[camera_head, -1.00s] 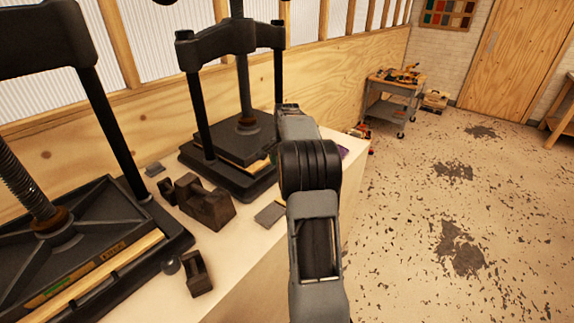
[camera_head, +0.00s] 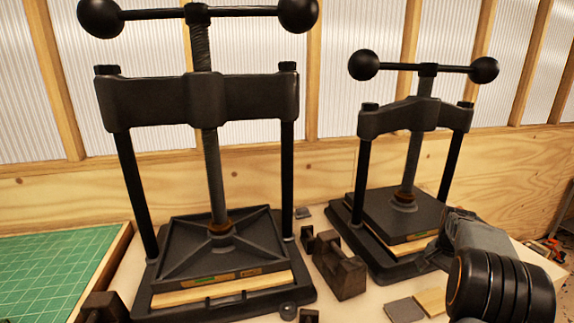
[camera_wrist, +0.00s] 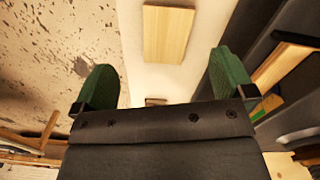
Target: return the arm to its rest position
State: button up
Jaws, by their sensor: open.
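My gripper (camera_wrist: 162,85) is open and empty in the wrist view, its two green-padded fingers wide apart. Beyond the fingers is the pale bench top (camera_wrist: 130,40) with a flat wooden block (camera_wrist: 168,33) on it. In the head view my arm is at the lower right, in front of the right-hand press; the gripper itself does not show there. The same kind of pale wooden block (camera_head: 431,301) lies beside the arm, next to a flat grey piece (camera_head: 404,310).
Two black screw presses, left (camera_head: 222,240) and right (camera_head: 400,215), stand on the bench. Dark metal blocks (camera_head: 340,270) sit between them. A green cutting mat (camera_head: 50,270) lies at the left. Speckled floor (camera_wrist: 60,50) shows left in the wrist view.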

jog(key=s+a+r+n+t, duration=0.1)
jog(key=s+a+n, duration=0.3)
jog(key=a, duration=0.5)
jog(key=s+a+r+n+t, duration=0.2)
jog(key=s+a+r+n, duration=0.1)
jog(key=s+a, duration=0.5)
jog(key=s+a+r+n+t, duration=0.1)
jog(key=s+a+n, duration=0.4)
jog(key=a, duration=0.6)
jog(key=shift+s+r, duration=0.6)
jog(key=shift+s, duration=0.15)
